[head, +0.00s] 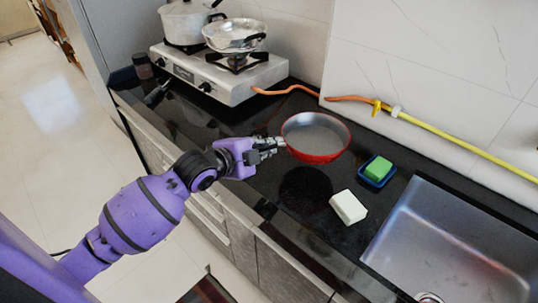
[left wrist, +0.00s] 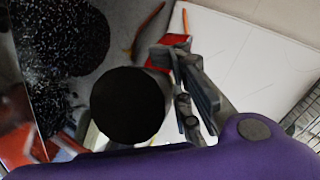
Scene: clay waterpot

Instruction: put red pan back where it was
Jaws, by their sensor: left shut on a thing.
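The red pan (head: 318,155), with a grey inside, is in the middle of the head view. It seems raised above the black counter, with a dark round shadow below it. My left gripper (head: 276,146) reaches in from the left and is shut on the pan's left edge. In the left wrist view its fingers (left wrist: 180,62) meet a red part that looks like the pan (left wrist: 160,56). Exactly where the fingertips grip is too small to tell. My right gripper is in no view.
A white block (head: 348,207), a green sponge (head: 379,168) in a blue dish (head: 375,181) and a metal sink (head: 455,240) are on the right. An orange-yellow hose (head: 440,137) runs along the wall.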

